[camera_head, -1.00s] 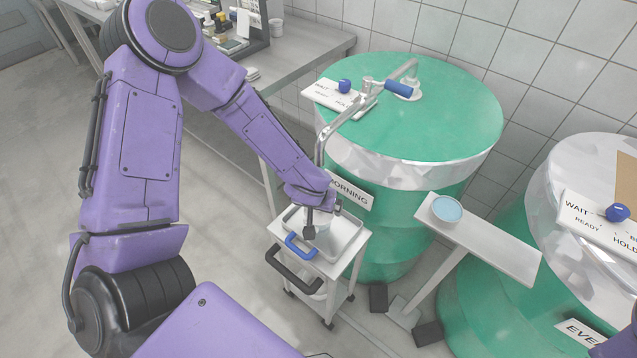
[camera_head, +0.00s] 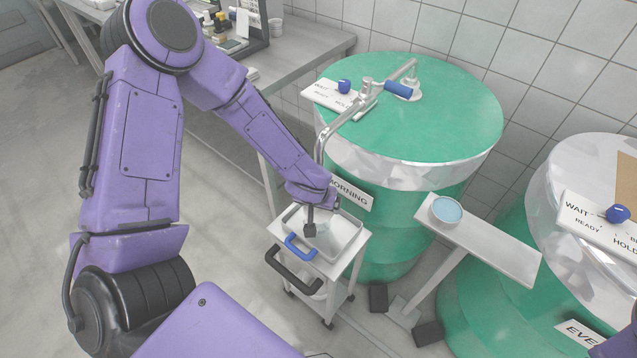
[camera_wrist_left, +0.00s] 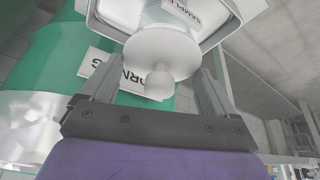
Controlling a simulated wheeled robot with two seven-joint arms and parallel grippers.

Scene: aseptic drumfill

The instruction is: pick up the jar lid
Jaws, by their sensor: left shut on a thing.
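The jar lid (camera_wrist_left: 162,55) is a white disc with a round knob, seen in the left wrist view between the fingers of my left gripper (camera_wrist_left: 155,92). My left gripper is shut on the lid. My right gripper is not in view.
The cart's tray (camera_head: 350,249) has raised walls around the gripper. A green drum (camera_head: 410,130) with a bent metal pipe (camera_head: 340,122) stands close behind. A narrow shelf (camera_head: 490,245) holding a blue-topped dish (camera_head: 446,210) is to the right, before a second drum (camera_head: 490,265).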

